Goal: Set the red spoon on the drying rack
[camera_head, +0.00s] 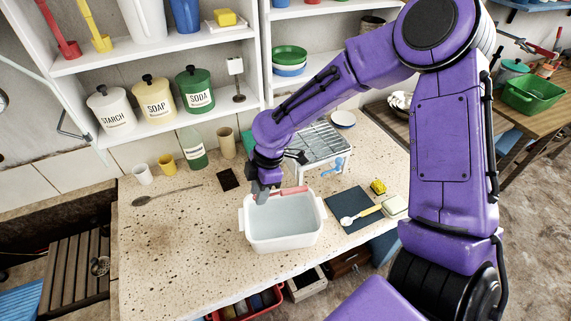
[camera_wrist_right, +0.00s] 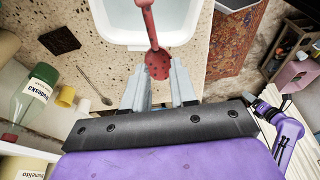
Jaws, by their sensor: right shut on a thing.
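The red spoon (camera_head: 290,191) is over the far rim of the white basin (camera_head: 283,245). In the right wrist view its slotted red bowl (camera_wrist_right: 158,66) sits between the fingers, with the handle reaching over the basin. My right gripper (camera_head: 262,195), beside the basin's far left corner, is shut on the spoon. Its fingers (camera_wrist_right: 160,88) are on both sides of the bowl. The wire drying rack (camera_head: 322,139) stands behind the basin, partly hidden by my right arm. Part of my left arm shows small at the lower right of the wrist view; its jaws are not clear.
A dark mat (camera_head: 352,211) with a yellow-handled spoon lies right of the basin. A dark spoon (camera_head: 165,195) lies on the speckled counter (camera_head: 160,265), whose front left is clear. Shelves (camera_head: 150,120) overhang the back.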

